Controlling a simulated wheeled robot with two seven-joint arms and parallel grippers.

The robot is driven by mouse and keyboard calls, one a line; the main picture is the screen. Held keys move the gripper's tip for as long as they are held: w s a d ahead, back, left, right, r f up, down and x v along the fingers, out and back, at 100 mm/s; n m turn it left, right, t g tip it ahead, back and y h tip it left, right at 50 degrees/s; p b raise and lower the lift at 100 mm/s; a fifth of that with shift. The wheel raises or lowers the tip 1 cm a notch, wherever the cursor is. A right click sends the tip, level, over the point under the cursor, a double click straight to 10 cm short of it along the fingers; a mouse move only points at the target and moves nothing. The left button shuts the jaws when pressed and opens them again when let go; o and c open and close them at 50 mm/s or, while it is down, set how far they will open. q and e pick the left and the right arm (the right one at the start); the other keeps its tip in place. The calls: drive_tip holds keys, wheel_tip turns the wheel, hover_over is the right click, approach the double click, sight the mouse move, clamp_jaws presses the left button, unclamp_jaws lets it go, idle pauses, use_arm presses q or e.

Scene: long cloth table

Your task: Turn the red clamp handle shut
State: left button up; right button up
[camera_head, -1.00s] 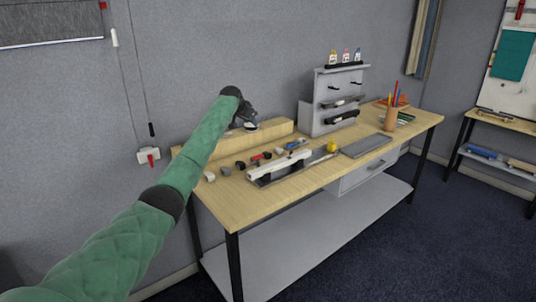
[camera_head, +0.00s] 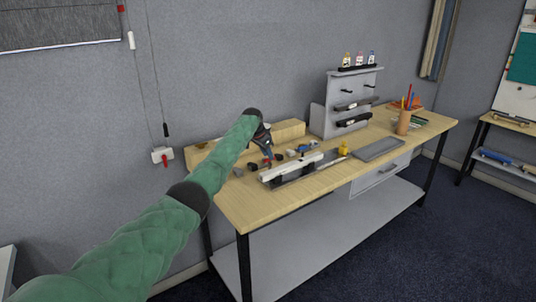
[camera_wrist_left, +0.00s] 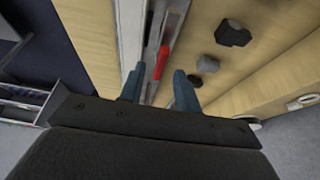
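The red clamp handle (camera_wrist_left: 161,62) shows in the left wrist view as a slim red lever beside a long pale rail (camera_wrist_left: 131,30). In the head view the long white-and-grey fixture (camera_head: 293,166) lies near the table's front edge; the handle is too small there to make out surely. My left gripper (camera_head: 266,150) is low over the table behind the fixture's left end. In the left wrist view its two blue fingers (camera_wrist_left: 158,90) are apart, with the handle lying ahead and between them in the picture. I cannot tell whether they touch it. My right gripper is not in view.
Small dark blocks (camera_wrist_left: 232,33) lie beside the rail. A wooden beam (camera_head: 290,130) runs along the table's back. A grey rack (camera_head: 345,105), a grey tray (camera_head: 378,148), a yellow object (camera_head: 343,149) and a pencil cup (camera_head: 403,122) stand to the right.

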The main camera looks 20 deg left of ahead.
use_arm(q)
drive_tip(key=shift+x, duration=0.75)
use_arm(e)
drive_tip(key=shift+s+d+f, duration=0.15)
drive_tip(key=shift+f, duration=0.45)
use_arm(q)
clamp_jaws()
